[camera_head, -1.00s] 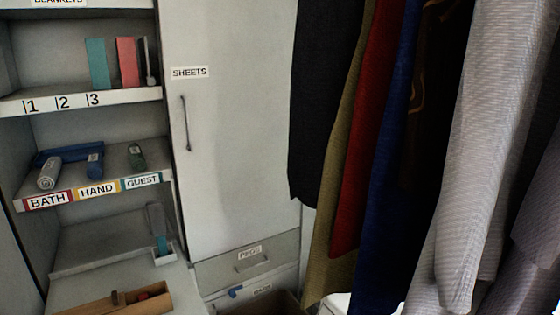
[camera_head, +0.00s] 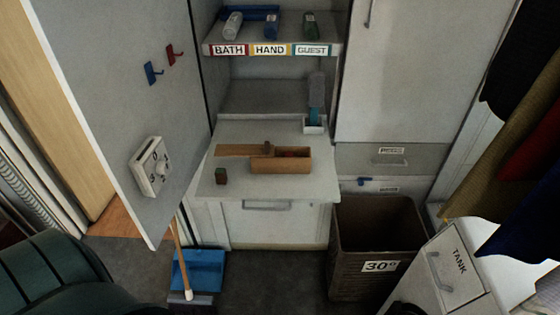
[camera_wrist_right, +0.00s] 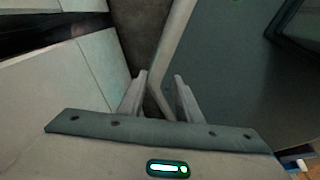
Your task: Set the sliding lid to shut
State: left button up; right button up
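A wooden box (camera_head: 281,165) sits on the white counter inside the cupboard. The box's top is open there, and something reddish shows inside. My right gripper (camera_wrist_right: 161,80) shows only in the right wrist view, fingers apart and empty, with no box or lid near it. My left gripper is not in view.
A cupboard door (camera_head: 125,90) with a dial stands open at left. A brown bin (camera_head: 375,235) and a white tank cabinet (camera_head: 455,265) stand at right. A blue dustpan (camera_head: 203,268) lies on the floor.

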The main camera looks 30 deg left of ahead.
aim_at(267, 149)
jog(key=u, duration=1.3)
